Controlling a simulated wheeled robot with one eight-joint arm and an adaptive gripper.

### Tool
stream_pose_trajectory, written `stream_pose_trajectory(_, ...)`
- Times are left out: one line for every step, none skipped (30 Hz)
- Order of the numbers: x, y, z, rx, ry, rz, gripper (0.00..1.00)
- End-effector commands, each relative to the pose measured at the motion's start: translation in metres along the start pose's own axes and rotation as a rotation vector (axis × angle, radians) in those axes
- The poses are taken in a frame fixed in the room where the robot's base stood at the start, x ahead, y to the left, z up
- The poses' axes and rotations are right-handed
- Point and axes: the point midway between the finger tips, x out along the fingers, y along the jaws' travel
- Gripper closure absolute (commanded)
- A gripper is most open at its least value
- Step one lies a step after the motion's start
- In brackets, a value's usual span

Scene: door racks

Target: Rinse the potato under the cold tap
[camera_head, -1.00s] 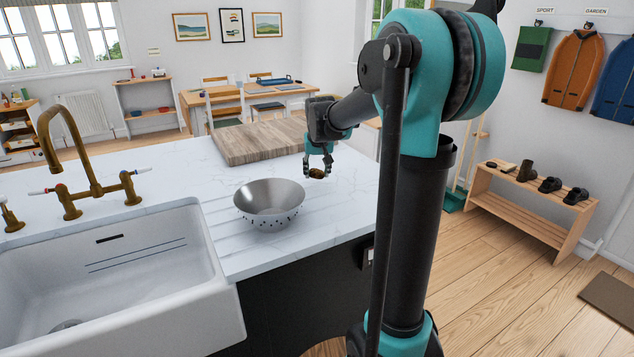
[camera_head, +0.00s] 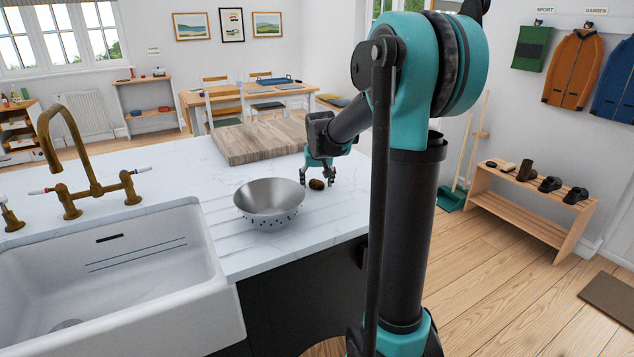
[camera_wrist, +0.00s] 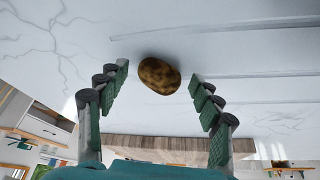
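The potato (camera_head: 316,184) is small, brown and mottled. It appears to lie on the white counter just right of the colander. In the wrist view the potato (camera_wrist: 158,76) sits between my fingertips, with a gap on either side. My gripper (camera_head: 319,182) is open, pointing down, with its fingers spread around the potato. It also shows in the wrist view (camera_wrist: 159,74). The brass tap (camera_head: 92,160) arches over the white sink (camera_head: 215,290) at left, with a lever handle on each side.
A metal colander (camera_head: 268,203) stands on the counter (camera_head: 225,185) between the sink and the potato. A wooden board (camera_head: 250,146) lies behind my gripper. The counter's front edge is close to the colander. A shoe rack (camera_head: 530,205) stands at right.

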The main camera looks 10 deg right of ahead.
Motion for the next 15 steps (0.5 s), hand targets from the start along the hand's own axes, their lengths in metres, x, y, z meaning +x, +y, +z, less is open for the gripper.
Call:
stream_pose_trajectory(0.000, 0.000, 0.000, 0.000, 0.000, 0.000, 0.35)
stream_pose_trajectory(0.000, 0.000, 0.000, 0.000, 0.000, 0.000, 0.35)
stream_pose_trajectory(0.000, 0.000, 0.000, 0.000, 0.000, 0.000, 0.35)
stream_pose_trajectory(0.000, 0.000, 0.000, 0.000, 0.000, 0.000, 0.35)
stream_pose_trajectory(0.000, 0.000, 0.000, 0.000, 0.000, 0.000, 0.35)
stream_pose_trajectory(-0.001, 0.000, 0.000, 0.000, 0.000, 0.000, 0.35)
stream_pose_trajectory(-0.002, 0.000, -0.001, 0.000, 0.000, 0.000, 0.35)
stream_pose_trajectory(-0.003, 0.000, -0.001, 0.000, 0.000, 0.000, 0.35)
stream_pose_trajectory(-0.006, 0.000, -0.001, 0.000, 0.000, 0.000, 0.35)
stream_pose_trajectory(-0.009, 0.000, -0.001, 0.000, 0.000, 0.000, 0.35)
stream_pose_trajectory(-0.013, 0.000, -0.001, 0.000, 0.000, 0.000, 0.35)
stream_pose_trajectory(-0.019, 0.000, -0.001, 0.000, 0.000, 0.000, 0.35)
stream_pose_trajectory(-0.024, 0.000, -0.001, 0.000, 0.000, 0.000, 0.35)
stream_pose_trajectory(-0.029, 0.000, -0.001, 0.000, 0.000, 0.000, 0.35)
stream_pose_trajectory(-0.037, 0.000, 0.000, 0.000, 0.000, 0.000, 0.35)
